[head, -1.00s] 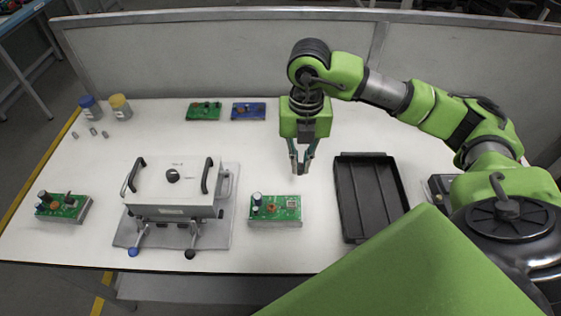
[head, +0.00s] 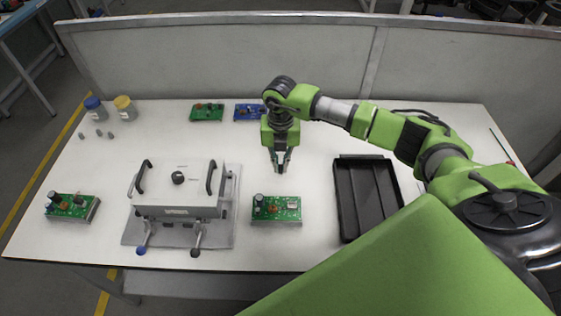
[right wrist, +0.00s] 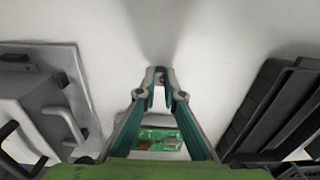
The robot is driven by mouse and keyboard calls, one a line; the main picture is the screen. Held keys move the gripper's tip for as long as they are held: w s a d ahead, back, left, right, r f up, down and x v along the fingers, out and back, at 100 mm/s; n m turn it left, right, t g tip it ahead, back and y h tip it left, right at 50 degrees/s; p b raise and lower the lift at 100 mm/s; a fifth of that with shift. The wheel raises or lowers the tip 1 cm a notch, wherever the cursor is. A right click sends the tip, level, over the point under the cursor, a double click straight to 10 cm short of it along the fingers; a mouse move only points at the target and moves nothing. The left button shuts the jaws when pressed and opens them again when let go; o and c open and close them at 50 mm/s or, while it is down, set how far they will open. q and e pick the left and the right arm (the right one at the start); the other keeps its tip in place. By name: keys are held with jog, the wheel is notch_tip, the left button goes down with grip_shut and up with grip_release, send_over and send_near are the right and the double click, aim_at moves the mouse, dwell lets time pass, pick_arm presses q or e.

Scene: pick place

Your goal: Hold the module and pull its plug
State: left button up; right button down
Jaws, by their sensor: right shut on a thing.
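A module with a green circuit board on a grey base (head: 276,210) lies on the table right of the white fixture. A similar module (head: 72,207) lies at the far left. My right gripper (head: 281,168) points down above the table, just behind the nearer module and apart from it. In the right wrist view its fingertips (right wrist: 160,76) are closed together on a small reddish thing, too small to identify. Part of a green board (right wrist: 156,140) shows between the fingers there. I cannot make out a plug on either module. My left gripper is not in view.
A white fixture with black handles (head: 178,190) stands on a grey plate. A black tray (head: 345,228) lies to the right. Green (head: 207,112) and blue (head: 249,111) boards and two jars (head: 125,108) are at the back. The table's middle is fairly clear.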

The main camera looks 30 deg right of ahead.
aim_at(280, 166)
jog(key=shift+f, duration=0.2)
jog(key=shift+f, duration=0.2)
jog(key=c, duration=2.2)
grip_release()
jog(key=shift+o, duration=0.2)
jog(key=shift+r, duration=0.1)
jog(key=shift+r, duration=0.25)
notch_tip(280, 166, up, 12)
jog(key=b, duration=0.2)
jog(key=shift+b, duration=0.35)
